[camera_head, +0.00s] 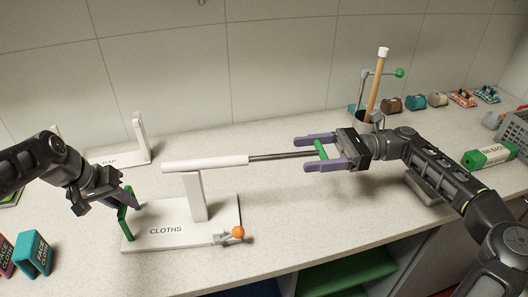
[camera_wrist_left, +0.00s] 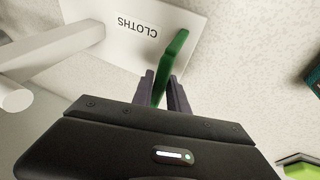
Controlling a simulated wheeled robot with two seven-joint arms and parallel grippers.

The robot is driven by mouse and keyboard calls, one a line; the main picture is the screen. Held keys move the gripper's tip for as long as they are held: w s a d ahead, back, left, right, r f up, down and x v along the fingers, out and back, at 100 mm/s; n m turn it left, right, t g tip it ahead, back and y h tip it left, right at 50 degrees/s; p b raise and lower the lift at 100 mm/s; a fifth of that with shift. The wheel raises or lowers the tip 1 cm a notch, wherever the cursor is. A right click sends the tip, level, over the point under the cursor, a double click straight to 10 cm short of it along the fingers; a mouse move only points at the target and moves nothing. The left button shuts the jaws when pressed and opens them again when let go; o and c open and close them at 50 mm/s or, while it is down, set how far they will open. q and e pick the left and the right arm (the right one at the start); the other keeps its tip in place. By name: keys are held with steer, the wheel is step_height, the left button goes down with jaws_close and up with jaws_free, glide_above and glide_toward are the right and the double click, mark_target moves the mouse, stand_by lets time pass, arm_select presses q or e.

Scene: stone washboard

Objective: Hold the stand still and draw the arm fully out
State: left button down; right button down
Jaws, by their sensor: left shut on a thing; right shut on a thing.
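The white stand (camera_head: 150,238), its base marked CLOTHS, lies on the counter, and its base also shows in the left wrist view (camera_wrist_left: 105,45). A white post (camera_head: 195,198) carries a white tube (camera_head: 205,164). A grey metal arm (camera_head: 282,156) sticks out of the tube's right end and has a green handle (camera_head: 321,149) at its tip. My right gripper (camera_head: 318,154), with purple fingers, is shut on that handle. My left gripper (camera_head: 128,198) is shut on the green handle (camera_head: 125,223) at the base's left edge, also seen in the left wrist view (camera_wrist_left: 172,60).
An orange ball (camera_head: 238,232) on a small fitting sits at the base's right front corner. Another white stand (camera_head: 120,159) is behind. A holder with a wooden stick (camera_head: 377,85) and several small rolls stand at the back right. The counter below the drawn arm is clear.

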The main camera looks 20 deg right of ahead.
steer(key=shift+w+d, duration=0.1)
steer(key=shift+d, duration=0.05)
steer(key=shift+c, duration=0.6)
jaws_free()
steer(key=shift+a, duration=0.25)
